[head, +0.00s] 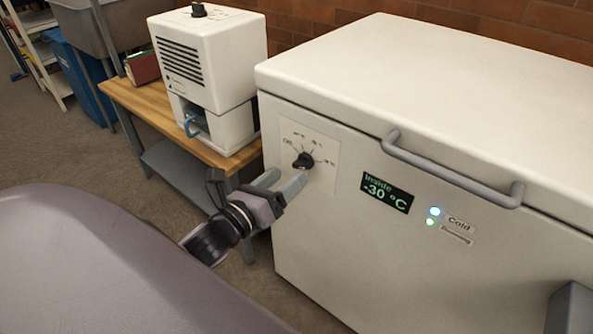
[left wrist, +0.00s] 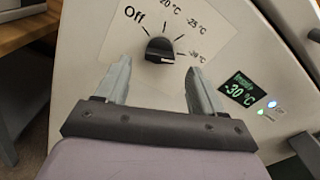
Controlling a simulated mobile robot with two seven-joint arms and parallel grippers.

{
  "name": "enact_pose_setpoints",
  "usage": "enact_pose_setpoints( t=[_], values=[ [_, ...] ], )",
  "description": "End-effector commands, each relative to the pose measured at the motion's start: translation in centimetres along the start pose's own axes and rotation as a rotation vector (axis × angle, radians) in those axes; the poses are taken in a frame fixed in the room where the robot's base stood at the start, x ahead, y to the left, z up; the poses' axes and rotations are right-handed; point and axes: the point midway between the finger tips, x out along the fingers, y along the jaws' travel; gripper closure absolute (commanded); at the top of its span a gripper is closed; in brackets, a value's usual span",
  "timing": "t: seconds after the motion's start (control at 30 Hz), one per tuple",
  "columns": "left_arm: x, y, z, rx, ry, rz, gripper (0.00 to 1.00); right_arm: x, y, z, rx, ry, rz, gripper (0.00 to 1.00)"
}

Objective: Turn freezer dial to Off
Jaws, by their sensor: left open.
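The white chest freezer (head: 330,235) stands at the right with its lid closed. Its black dial (head: 303,160) sits on a pale scale plate on the front; it also shows in the left wrist view (left wrist: 160,50). The scale reads Off, then -20, -25 and -30 °C from left to right. The dial's pointer appears turned toward -30 °C, at the right. My left gripper (head: 284,180) is open, its fingers pointing at the dial; in the left wrist view its two fingers (left wrist: 158,80) lie below the dial on either side, apart from it. My right gripper is not visible.
The freezer display (head: 387,192) reads Inside -30 °C, with two lights and a Cold label beside it. A grey handle (head: 450,170) juts from the front. A wooden-topped table (head: 160,115) with a white appliance (head: 212,60) stands at the left.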

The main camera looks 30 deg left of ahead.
Motion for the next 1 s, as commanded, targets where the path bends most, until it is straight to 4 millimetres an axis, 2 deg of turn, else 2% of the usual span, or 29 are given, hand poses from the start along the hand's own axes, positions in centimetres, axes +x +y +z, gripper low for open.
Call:
enact_pose_setpoints(
  t=[0.1,0.3,0.73,0.77,0.9,0.93,1.0],
  values=[
    [1.6,0.0,0.0,-0.001,-0.002,0.0,0.32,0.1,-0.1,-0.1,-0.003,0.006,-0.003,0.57],
    [3.4,0.1,-0.1,-0.001,0.0,0.001,0.32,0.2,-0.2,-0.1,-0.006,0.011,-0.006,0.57],
    [4.2,0.0,-0.1,-0.002,0.002,0.001,0.32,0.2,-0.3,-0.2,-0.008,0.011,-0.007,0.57],
    [4.2,0.0,-0.1,-0.002,0.002,0.001,0.35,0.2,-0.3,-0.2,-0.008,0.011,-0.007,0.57],
    [4.2,0.0,-0.1,-0.002,0.002,0.001,0.81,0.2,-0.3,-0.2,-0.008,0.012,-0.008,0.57],
    [4.2,0.0,-0.1,-0.002,0.002,0.001,0.88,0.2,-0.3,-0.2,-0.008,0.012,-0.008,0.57],
    [4.1,0.0,-0.1,-0.003,0.002,0.001,0.88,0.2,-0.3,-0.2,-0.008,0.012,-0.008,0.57]
  ],
)
